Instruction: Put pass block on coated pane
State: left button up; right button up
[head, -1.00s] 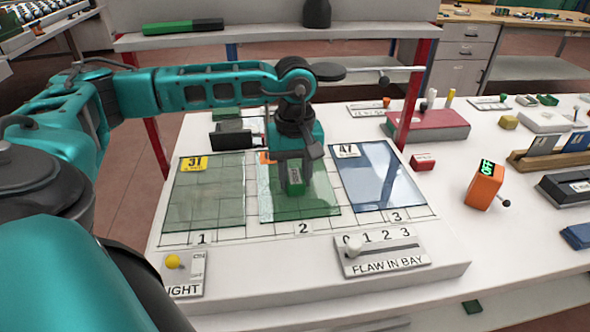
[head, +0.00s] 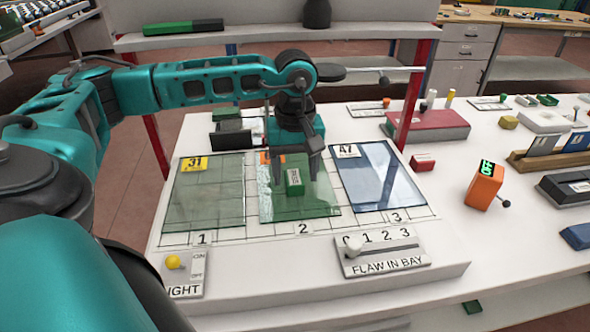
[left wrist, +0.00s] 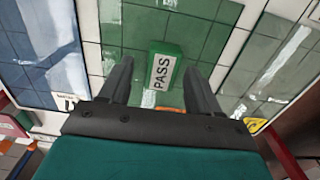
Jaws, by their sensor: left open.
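The green pass block (head: 294,182), with a white PASS label, rests on the greenish pane (head: 322,205) in bay 2. My left gripper (head: 296,168) is open and empty just behind and above the block. In the left wrist view the pass block (left wrist: 165,68) lies between and beyond the two spread fingers, apart from them. Another greenish pane (head: 205,205) lies in bay 1 with a yellow 31 tag. A bluish pane (head: 378,180) lies in bay 3 with a 47 tag. I cannot tell from colour alone which pane is coated. My right gripper is out of view.
A FLAW IN BAY slider panel (head: 385,255) and a light switch with a yellow knob (head: 173,262) sit at the front. A dark block (head: 230,138) stands behind the panes. An orange OFF box (head: 484,188) stands to the right. Red posts flank the panes under a shelf.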

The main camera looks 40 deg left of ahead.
aim_at(295, 178)
pick_arm(q)
notch_tip(295, 178, up, 11)
dwell(0.3)
jog(key=shift+f, duration=0.1)
dwell(0.4)
